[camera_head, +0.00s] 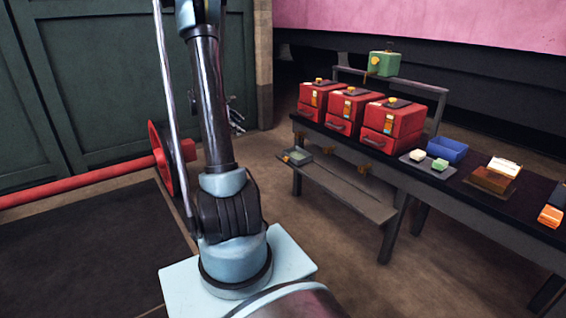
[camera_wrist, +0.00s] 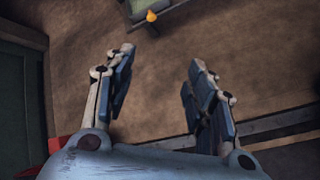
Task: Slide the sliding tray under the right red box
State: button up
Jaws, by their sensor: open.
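Three red boxes stand in a row on the dark workbench; the right red box (camera_head: 392,125) is nearest the bench's middle. Below the bench's front edge under it is a small brass-coloured piece (camera_head: 363,168); I cannot tell whether a sliding tray is attached there. A shallow grey tray (camera_head: 298,155) with an orange knob sticks out at the bench's left end. In the wrist view a grey edge with an orange knob (camera_wrist: 151,16) shows at the top. My gripper (camera_wrist: 160,75) is open and empty; in the head view it is mostly hidden behind my arm, left of the bench.
A green box (camera_head: 384,64) stands on a raised rack behind. A low shelf (camera_head: 345,192) runs beneath. A red wheel and pipe (camera_head: 90,182) lie left. Brown floor before the bench is clear.

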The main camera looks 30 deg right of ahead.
jog(key=w+d+f+n+h, duration=0.2)
jog(key=w+d+f+n, duration=0.1)
jog(key=w+d+f, duration=0.7)
jog(key=n+h, duration=0.3)
jog(key=n, duration=0.1)
send_near(285, 159)
jog(key=shift+g, duration=0.5)
jog(key=x, duration=0.6)
jog(key=w+x, duration=0.1)
jog(key=x, duration=0.2)
jog(key=shift+f, duration=0.15)
grip_shut()
